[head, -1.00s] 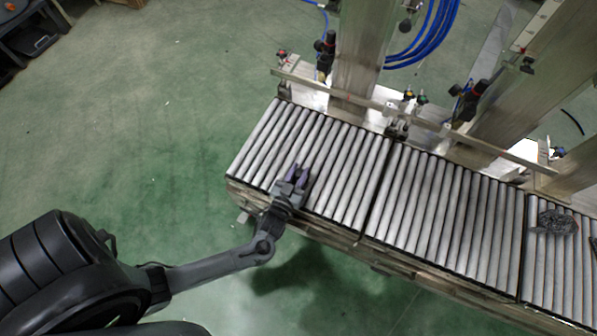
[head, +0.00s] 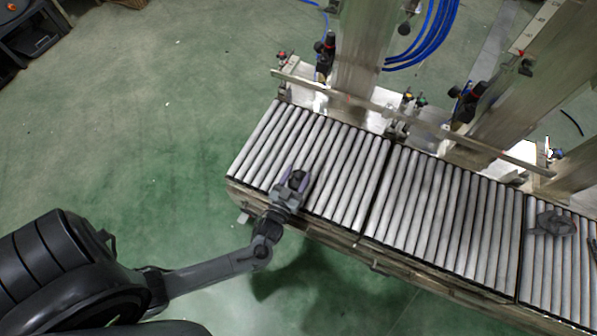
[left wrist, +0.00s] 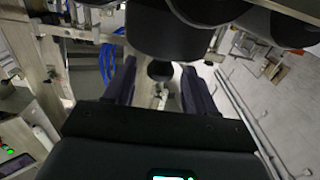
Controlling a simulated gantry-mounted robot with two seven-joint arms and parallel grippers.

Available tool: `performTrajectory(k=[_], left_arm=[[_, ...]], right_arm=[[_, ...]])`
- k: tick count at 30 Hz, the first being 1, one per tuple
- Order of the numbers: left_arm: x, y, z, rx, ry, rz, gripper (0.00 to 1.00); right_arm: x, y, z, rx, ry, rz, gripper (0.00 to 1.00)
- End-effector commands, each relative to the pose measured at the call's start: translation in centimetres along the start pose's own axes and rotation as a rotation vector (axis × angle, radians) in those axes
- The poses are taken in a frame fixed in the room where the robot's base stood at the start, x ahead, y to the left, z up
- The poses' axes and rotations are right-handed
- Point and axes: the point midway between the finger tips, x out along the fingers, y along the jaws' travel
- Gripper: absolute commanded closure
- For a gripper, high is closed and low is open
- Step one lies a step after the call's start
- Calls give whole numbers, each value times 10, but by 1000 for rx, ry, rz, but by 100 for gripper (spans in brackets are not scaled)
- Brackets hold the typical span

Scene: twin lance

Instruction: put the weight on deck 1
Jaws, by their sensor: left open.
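A dark rounded thing (head: 297,177), which looks like the weight, is between the fingers of my left gripper (head: 296,181), over the left roller section (head: 345,170). The gripper is open, its purple-grey fingers standing on either side of the dark thing. Whether it rests on the rollers is hard to tell. In the left wrist view, a dark round thing (left wrist: 160,70) shows between the fingers of the left gripper (left wrist: 159,85). No label shows which section is deck 1. I do not make out my right gripper.
A middle roller section (head: 440,215) and a right one (head: 545,275) continue the line. A grey object (head: 555,223) lies on the right section. A metal rail (head: 400,118) and upright posts (head: 355,60) stand behind. Green floor (head: 130,150) is clear at left.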

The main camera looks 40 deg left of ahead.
Motion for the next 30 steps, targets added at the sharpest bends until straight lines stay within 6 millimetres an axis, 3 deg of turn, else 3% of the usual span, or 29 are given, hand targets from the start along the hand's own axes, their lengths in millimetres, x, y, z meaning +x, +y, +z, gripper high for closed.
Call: performTrajectory(k=[9, 18, 23, 30], left_arm=[[-60, 0, -2, 0, -6, -1, 45], [-97, 0, -1, 0, -4, -1, 45], [-97, 1, -1, -21, -53, -8, 45], [-76, 11, -4, -93, -340, 6, 45]], right_arm=[[-25, 3, -8, -7, -1, 6, 57], [-36, 3, -11, -7, -1, 5, 57], [-37, 2, -12, -4, 0, 3, 57], [-37, 1, -12, 0, 0, 0, 57]])
